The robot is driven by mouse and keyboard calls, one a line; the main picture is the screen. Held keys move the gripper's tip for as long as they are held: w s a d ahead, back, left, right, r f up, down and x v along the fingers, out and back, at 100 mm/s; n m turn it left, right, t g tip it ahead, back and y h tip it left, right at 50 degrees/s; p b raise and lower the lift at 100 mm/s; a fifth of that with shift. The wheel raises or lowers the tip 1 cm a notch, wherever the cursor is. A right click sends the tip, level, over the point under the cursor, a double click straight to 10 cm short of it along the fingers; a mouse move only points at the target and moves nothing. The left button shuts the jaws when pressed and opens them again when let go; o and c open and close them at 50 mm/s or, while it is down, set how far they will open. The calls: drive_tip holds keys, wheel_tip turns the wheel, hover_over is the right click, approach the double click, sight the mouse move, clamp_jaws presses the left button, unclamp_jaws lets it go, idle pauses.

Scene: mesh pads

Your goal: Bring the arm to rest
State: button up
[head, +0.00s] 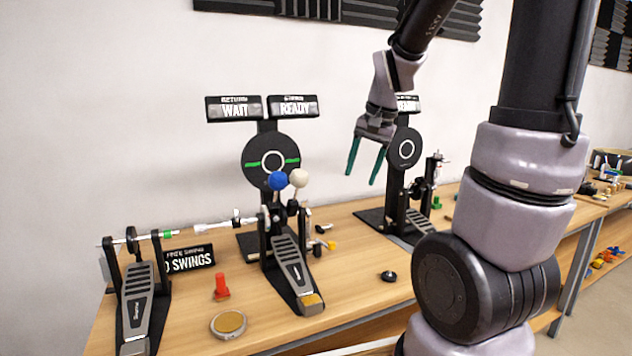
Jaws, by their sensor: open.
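My gripper (365,163) hangs above the table on my arm, its two green fingers pointing down and apart. Nothing is between the fingers. It is in front of the wall, between the two mesh pads, with its right finger close to the outline of the right round pad (404,149). I cannot tell the depth gap between them. My arm covers part of the sign above that pad and much of the right side of the view.
The wooden table (365,318) holds a double pedal with blue (278,181) and white (299,178) beaters before the left pad (257,153). A red peg (221,287), a round tin (229,323) and a black knob (388,276) lie in front. The table's front middle is mostly clear.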

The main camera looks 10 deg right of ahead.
drive_tip(key=s+a+r+n+t, duration=0.3)
drive_tip(key=s+r+t, duration=0.1)
drive_tip(key=s+r, duration=0.6)
drive_tip(key=shift+s+a, duration=0.35)
drive_tip(key=shift+s, duration=0.9)
idle(0.5)
